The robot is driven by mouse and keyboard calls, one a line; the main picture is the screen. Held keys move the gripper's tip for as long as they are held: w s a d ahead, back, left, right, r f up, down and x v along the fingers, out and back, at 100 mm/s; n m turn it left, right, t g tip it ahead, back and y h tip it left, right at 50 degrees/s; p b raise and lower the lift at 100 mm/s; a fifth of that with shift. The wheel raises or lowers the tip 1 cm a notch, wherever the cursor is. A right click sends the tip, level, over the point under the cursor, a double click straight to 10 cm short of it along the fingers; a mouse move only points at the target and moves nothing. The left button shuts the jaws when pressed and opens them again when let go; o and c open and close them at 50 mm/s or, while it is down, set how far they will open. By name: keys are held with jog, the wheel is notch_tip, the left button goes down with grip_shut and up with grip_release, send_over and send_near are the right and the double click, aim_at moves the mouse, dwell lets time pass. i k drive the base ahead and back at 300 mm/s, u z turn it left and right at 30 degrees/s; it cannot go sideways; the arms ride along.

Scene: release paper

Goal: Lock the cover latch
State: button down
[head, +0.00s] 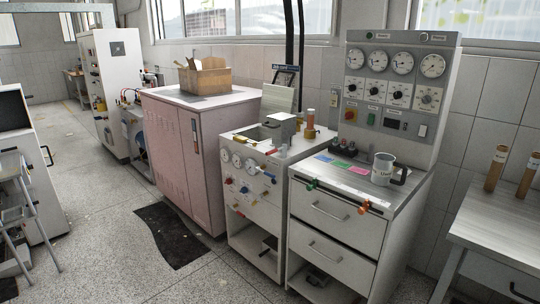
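A white machine (258,180) with gauges and coloured knobs on its front stands at the centre. No latch can be made out clearly at this size. My gripper is not in view.
A gauge console with drawers (340,225) stands to the right, with a white mug (383,168) on top. A pink cabinet (178,150) carries a cardboard box (205,77). A grey table (505,215) is at right. Speckled floor (110,260) is free in front, except a dark mat (172,235).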

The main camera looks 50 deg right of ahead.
aim_at(276, 150)
jog(key=z, duration=0.1)
jog(key=i, duration=0.95)
jog(key=u, duration=0.1)
